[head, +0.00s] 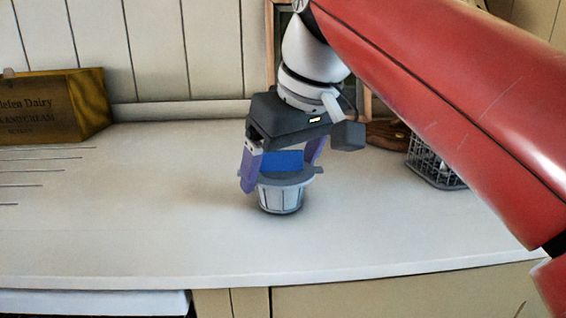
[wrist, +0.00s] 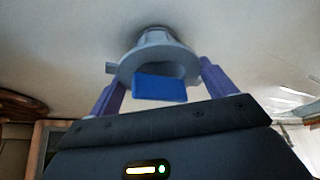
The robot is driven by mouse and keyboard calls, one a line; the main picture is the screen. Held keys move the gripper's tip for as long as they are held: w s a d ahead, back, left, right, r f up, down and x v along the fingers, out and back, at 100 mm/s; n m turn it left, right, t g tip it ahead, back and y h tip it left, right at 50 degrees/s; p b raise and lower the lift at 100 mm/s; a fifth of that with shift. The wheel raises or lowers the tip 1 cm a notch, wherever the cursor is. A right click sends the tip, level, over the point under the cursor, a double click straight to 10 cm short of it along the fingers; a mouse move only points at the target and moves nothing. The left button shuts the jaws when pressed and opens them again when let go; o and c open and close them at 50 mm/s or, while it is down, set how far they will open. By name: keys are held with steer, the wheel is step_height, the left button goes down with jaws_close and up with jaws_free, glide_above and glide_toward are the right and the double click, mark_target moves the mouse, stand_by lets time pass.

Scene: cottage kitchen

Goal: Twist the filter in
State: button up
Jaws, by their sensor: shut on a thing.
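The filter (head: 281,197) is a grey ribbed cup with a flat collar, small side tabs and a blue block on top. It is upright at or just above the white counter; I cannot tell whether its base touches. My gripper (head: 280,176) points down with its purple fingers on either side of the filter and is shut on it. In the wrist view, the filter's grey collar (wrist: 160,57) and blue block (wrist: 160,88) lie between the fingers. The right finger is partly hidden in the head view. I see no socket for the filter.
The white counter (head: 120,225) is clear around the filter. A wooden crate (head: 60,106) stands at the back left, with thin rods in front of it. A wire basket (head: 432,165) and a brown object (head: 388,135) are at the back right.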

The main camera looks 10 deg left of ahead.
steer(key=shift+f, duration=0.3)
steer(key=o, duration=0.9)
steer(key=shift+r, duration=0.1)
steer(key=shift+b, duration=0.35)
